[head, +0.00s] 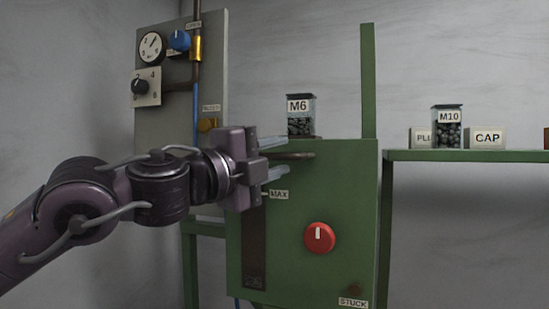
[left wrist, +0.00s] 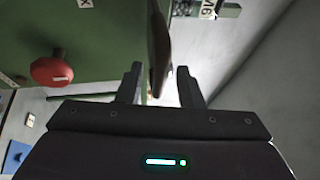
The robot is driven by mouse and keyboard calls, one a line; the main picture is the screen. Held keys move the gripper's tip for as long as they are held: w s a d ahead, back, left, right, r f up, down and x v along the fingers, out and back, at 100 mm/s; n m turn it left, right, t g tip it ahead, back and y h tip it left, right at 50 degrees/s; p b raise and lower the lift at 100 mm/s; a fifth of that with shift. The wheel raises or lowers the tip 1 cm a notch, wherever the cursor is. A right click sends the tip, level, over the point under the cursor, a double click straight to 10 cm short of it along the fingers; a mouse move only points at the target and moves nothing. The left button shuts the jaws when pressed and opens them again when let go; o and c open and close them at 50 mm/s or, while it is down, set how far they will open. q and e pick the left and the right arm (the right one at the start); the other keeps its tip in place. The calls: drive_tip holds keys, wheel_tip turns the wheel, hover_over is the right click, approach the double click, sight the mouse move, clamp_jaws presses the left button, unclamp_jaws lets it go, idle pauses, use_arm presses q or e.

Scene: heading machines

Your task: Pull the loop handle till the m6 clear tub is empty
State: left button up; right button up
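The M6 clear tub (head: 300,126) stands on top of the green machine (head: 345,185), with dark small parts inside and an M6 label. The loop handle (head: 293,156) is a dark bar at the machine's upper left front, above the slot by the MAX label. My left gripper (head: 277,158) is at the handle, one finger above and one below it. In the left wrist view the handle (left wrist: 159,45) lies between the spread fingers (left wrist: 159,82), with a gap on each side. The left gripper is open. My right gripper is not in view.
A red knob (head: 320,237) and a STUCK label (head: 353,303) are on the machine front. A gauge panel (head: 180,90) with a blue knob stands behind my left arm.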

use_arm(q)
drive_tip(key=b+v, duration=0.3)
drive_tip(key=v, duration=0.4)
drive_tip(key=shift+s+a+b, duration=0.25)
drive_tip(key=shift+s+b, duration=0.05)
drive_tip(key=shift+b, duration=0.1)
drive_tip(key=shift+f, duration=0.1)
